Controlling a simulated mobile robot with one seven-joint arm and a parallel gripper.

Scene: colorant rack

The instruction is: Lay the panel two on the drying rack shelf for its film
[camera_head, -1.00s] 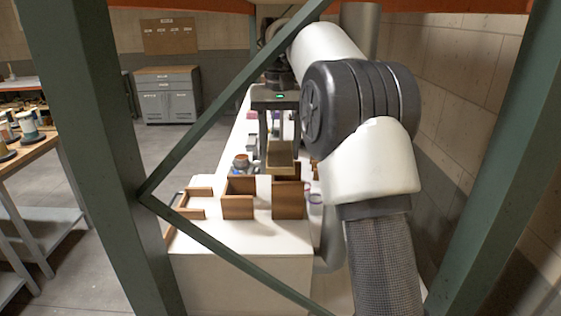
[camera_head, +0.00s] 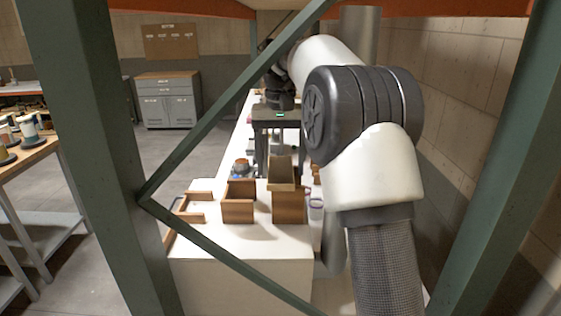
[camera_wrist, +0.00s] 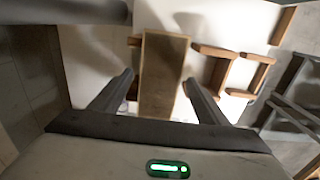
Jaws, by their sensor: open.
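A long brown wooden panel (camera_wrist: 163,70) lies between the fingers of my gripper (camera_wrist: 158,78) in the wrist view. The fingers stand apart, with a visible gap on each side of the panel. In the head view, the tan panel (camera_head: 282,172) sits on or just above the rightmost wooden stand (camera_head: 289,208), below my gripper. Contact with the stand is hard to make out, and the lower fingers are partly hidden. No label shows on the panel, so I cannot tell its number. I cannot tell for certain which piece is the drying rack shelf.
Two more wooden stands, a middle one (camera_head: 238,210) and a low left one (camera_head: 192,212), share the white bench (camera_head: 240,270). A small cup (camera_head: 241,167) stands behind them. A green diagonal brace (camera_head: 225,255) crosses the view. A grey cabinet (camera_head: 168,100) is far back.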

